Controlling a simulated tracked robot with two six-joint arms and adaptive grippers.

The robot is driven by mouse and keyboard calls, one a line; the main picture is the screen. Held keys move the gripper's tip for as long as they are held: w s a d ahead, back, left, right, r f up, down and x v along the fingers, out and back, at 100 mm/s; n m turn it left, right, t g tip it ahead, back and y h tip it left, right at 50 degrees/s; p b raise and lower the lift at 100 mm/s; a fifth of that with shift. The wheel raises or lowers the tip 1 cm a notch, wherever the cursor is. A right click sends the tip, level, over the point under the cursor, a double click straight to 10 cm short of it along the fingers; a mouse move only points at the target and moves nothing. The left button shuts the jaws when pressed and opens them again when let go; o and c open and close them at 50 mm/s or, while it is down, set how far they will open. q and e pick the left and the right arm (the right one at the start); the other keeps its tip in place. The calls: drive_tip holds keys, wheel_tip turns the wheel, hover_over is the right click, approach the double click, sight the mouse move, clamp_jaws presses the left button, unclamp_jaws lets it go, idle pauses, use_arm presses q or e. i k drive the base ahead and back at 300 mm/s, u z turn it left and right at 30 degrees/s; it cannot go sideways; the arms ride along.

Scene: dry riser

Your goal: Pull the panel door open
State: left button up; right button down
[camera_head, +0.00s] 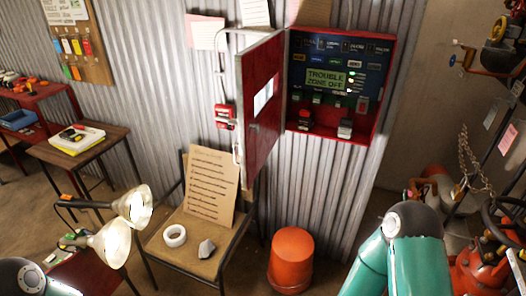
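The red panel door (262,105) stands swung wide open on the corrugated wall, its edge toward me, with a small window in it. The red panel box (340,85) is exposed to the right of the door. Inside are a green display reading "TROUBLE ZONE OFF", several labels and lights, and small red and dark parts at the bottom. Parts of my arms show at the bottom left and bottom right, but neither gripper is in view. Nothing of mine is seen touching the door.
A chair (160,255) below the door holds a cardboard sheet (208,185), a tape roll (175,236) and a grey lump. An orange bucket (291,260) stands right of it. Two lamps (112,242) are at lower left. Cluttered racks stand at right.

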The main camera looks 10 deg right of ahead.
sight(267, 59)
drive_tip(key=i, duration=0.9)
drive_tip(key=u, duration=0.05)
